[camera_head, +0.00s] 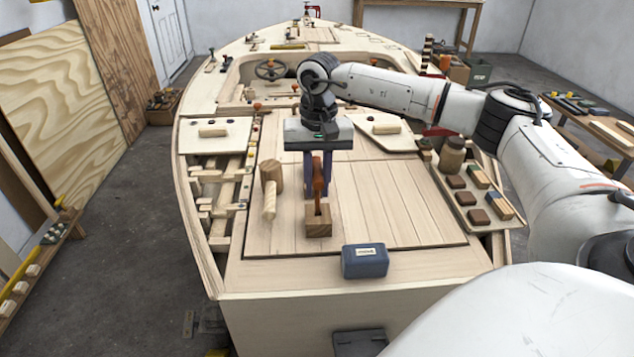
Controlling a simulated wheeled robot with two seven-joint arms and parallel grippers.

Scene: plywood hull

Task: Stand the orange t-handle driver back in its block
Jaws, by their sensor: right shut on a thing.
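The orange t-handle driver (317,178) is upright between the fingers of my right gripper (317,188). The gripper points down over the deck and is shut on the driver. The small wooden block (318,229) stands on the deck directly below in the picture. The driver's lower end meets the block's top in this view; I cannot tell whether it is inside the block or just above or behind it. My left gripper is not in view.
A blue box (364,261) sits at the deck's near edge. A tray (461,213) with several blocks and a jar (452,155) lies at right. The deck planks between are clear.

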